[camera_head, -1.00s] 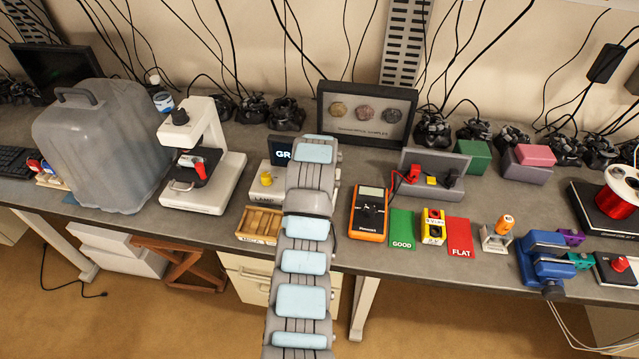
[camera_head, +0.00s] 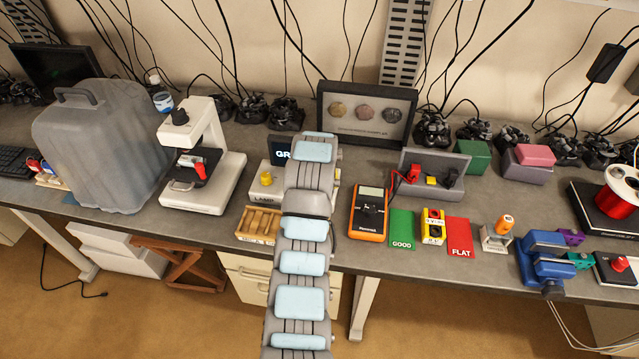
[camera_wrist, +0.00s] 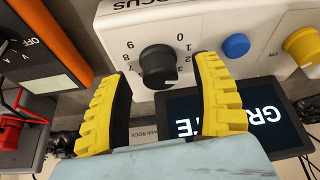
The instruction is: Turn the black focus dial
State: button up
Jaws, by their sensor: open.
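The black focus dial (camera_wrist: 158,66) is a round knob with a white pointer mark on a white box (camera_wrist: 110,32) lettered FOCUS, with numbers printed around it. My gripper (camera_wrist: 164,64) has yellow ribbed fingers with dark inner pads. They stand open on the left and right of the dial, with gaps showing; whether the tips reach past its face is unclear. In the head view part of the white box (camera_head: 259,192) shows, lettered LAMP. My arm hides the dial and gripper there.
A blue button (camera_wrist: 236,45) and a yellow knob (camera_wrist: 302,45) sit beside the dial on the box. A dark screen (camera_wrist: 268,122) is close by. An orange multimeter (camera_head: 369,213) stands right of my arm, and a wooden tray (camera_head: 259,224) lies in front of the box.

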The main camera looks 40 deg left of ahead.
jog(key=shift+v, duration=3.05)
